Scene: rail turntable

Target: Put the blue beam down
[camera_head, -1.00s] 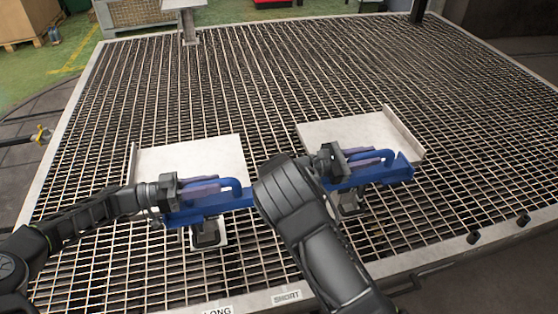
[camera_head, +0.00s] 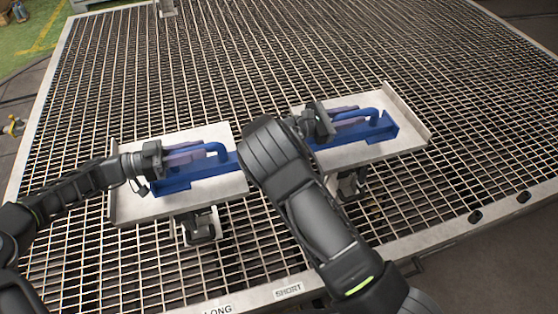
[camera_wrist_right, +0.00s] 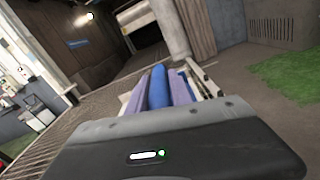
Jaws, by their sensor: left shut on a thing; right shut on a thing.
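The long blue beam (camera_head: 205,179) lies across two pale support plates, with a raised blue handle near each end. My left gripper (camera_head: 196,152) is shut on the left handle, its purple fingers on either side of the bar. My right gripper (camera_head: 350,115) is shut on the right handle. The right wrist view shows the blue bar (camera_wrist_right: 158,88) between its purple fingers. The left plate (camera_head: 135,208) and right plate (camera_head: 405,137) show in front of and behind the beam. Whether it touches them I cannot tell. My right forearm hides the beam's middle.
The plates stand on short posts above a wide metal grating (camera_head: 250,50). The right plate has an upright lip at its right edge. The grating behind the plates is clear.

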